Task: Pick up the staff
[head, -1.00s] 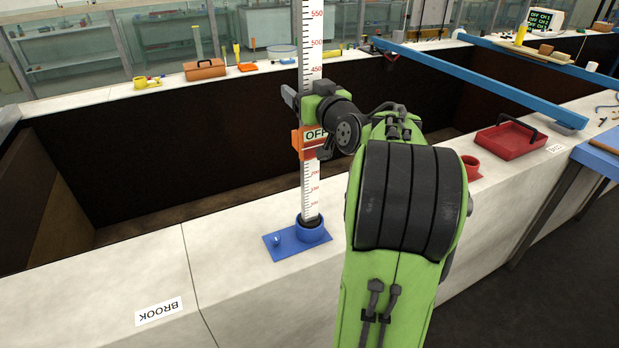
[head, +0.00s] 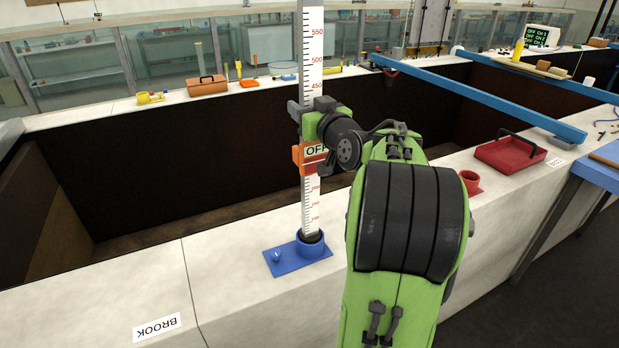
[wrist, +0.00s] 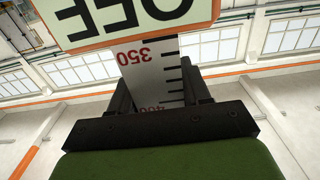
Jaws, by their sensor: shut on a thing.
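The staff (head: 312,60) is a tall white graduated rod with black marks and red numbers. It stands upright, its foot in or just above a round blue socket (head: 312,247) on the near ledge; I cannot tell which. An orange slider with an "OFF" label (head: 313,152) sits on it just below my gripper. My gripper (head: 305,108) is shut on the staff around its middle. In the wrist view the staff (wrist: 150,70) runs between the dark fingers (wrist: 158,95), near the 350 and 400 marks, with the label (wrist: 130,18) beyond.
The open dark flume trough (head: 180,165) lies behind the staff. A red tray (head: 510,153) and a red cup (head: 470,181) stand on the ledge to the right. Blue bars (head: 480,95) cross the trough. A "BROOK" label (head: 157,327) lies at the left.

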